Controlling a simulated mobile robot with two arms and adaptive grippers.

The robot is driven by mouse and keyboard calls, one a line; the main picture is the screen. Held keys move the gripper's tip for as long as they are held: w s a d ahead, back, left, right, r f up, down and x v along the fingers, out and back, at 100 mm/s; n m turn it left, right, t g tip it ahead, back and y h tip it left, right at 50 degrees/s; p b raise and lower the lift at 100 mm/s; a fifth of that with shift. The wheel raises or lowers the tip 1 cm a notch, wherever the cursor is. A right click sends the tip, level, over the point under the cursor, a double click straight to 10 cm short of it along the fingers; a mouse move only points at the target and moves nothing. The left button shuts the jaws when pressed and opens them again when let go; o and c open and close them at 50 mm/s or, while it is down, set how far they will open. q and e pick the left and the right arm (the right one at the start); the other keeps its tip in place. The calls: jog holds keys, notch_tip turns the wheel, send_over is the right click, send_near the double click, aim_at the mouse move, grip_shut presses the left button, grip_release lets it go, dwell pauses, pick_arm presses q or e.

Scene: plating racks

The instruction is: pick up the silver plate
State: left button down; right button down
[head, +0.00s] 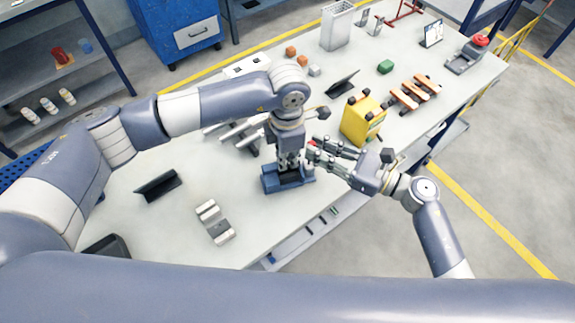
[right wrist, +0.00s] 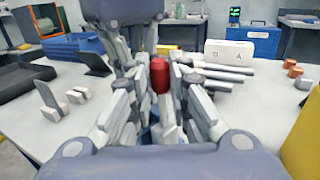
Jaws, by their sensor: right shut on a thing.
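No single piece is plainly the silver plate. Silver-grey slats (head: 241,131) lie behind my left wrist, partly hidden by it, and also show in the right wrist view (right wrist: 232,83). A pale grey piece with two light blocks (head: 214,222) lies at the table's near left. My left gripper (head: 289,173) points down over a blue tray (head: 270,186); I cannot tell whether it is open or shut. My right gripper (head: 312,153) is shut on a red piece (right wrist: 160,75), close beside the left gripper. The red piece is mostly hidden in the head view.
A yellow block (head: 361,121) with black knobs stands just behind my right gripper. Orange and pale bars (head: 414,91), a green block (head: 386,66) and a silver container (head: 336,27) stand farther back. A black stand (head: 158,186) is at the left. The near-left tabletop is mostly clear.

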pick_arm(q)
jog(key=shift+r, duration=0.15)
notch_tip(320, 180, up, 18)
dwell(0.7)
pick_arm(e)
jog(key=c, duration=1.4)
grip_release()
